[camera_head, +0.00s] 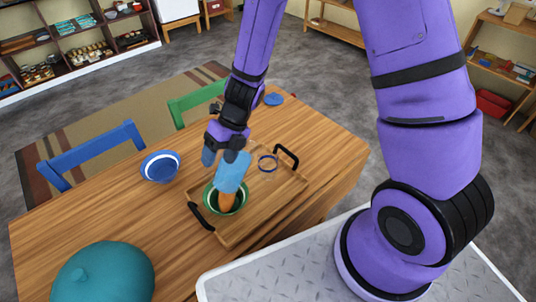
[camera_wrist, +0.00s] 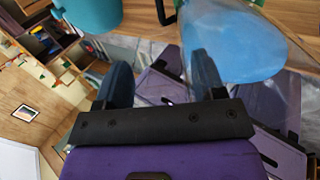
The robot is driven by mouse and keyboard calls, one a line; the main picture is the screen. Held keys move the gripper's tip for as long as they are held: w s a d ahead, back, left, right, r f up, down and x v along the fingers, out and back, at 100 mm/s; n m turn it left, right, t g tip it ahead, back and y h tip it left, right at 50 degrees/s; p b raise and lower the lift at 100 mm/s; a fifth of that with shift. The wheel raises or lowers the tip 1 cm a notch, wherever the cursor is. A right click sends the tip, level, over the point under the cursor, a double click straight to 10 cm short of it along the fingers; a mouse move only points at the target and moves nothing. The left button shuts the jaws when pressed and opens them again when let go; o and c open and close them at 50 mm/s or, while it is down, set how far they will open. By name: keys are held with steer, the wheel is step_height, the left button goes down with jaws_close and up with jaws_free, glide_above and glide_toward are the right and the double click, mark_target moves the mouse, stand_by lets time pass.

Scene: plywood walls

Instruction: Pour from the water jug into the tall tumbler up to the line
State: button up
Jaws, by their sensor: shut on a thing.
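My gripper (camera_head: 227,148) is shut on a light blue, see-through vessel (camera_head: 231,172), which looks like the water jug. It is tilted over a green-rimmed bowl (camera_head: 208,197) on the wooden tray (camera_head: 258,212). An orange piece (camera_head: 227,203) shows under the jug inside the bowl's outline; I cannot tell what it is. A clear round thing with a blue ring (camera_head: 268,163) stands on the tray to the right; it may be the tall tumbler. In the wrist view, the jug (camera_wrist: 232,45) is large beyond my gripper fingers (camera_wrist: 163,78). Any stream and fill level cannot be made out.
A blue and white bowl (camera_head: 161,167) and a teal domed thing (camera_head: 104,274) stand on the wooden table. A blue disc (camera_head: 273,99) lies at its far edge. The tray has black handles (camera_head: 286,155). Blue and green chairs (camera_head: 92,152) stand behind.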

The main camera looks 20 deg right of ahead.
mark_target(206, 169)
steer(key=shift+w+d+r+y, duration=0.1)
steer(key=shift+w+d+y, duration=0.1)
steer(key=shift+d+y, duration=0.3)
steer(key=shift+w+d+g+y+p, duration=0.15)
steer(key=shift+d+g+y+p, duration=0.2)
steer(key=shift+y+p, duration=0.1)
steer(key=shift+w+d+r+g+y+p, duration=0.1)
steer(key=shift+w+d+g+y+p, duration=0.15)
steer(key=shift+d+y+p, duration=0.55)
steer(key=shift+w+d+g+y+p, duration=0.15)
steer(key=shift+d+g+y+p, duration=0.25)
steer(key=shift+y+p, duration=0.55)
stand_by(2.5)
steer(key=shift+s+a+r+t+h, duration=0.1)
steer(key=shift+s+a+t+h, duration=0.25)
steer(key=shift+a+h, duration=0.4)
steer(key=shift+s+a+f+t+h, duration=0.1)
steer(key=shift+a+t+h, duration=0.2)
steer(key=shift+h, duration=0.4)
steer(key=shift+s+a+f+t+h, duration=0.15)
steer(key=shift+a+h, duration=0.2)
steer(key=shift+h, duration=0.3)
steer(key=shift+a, duration=0.1)
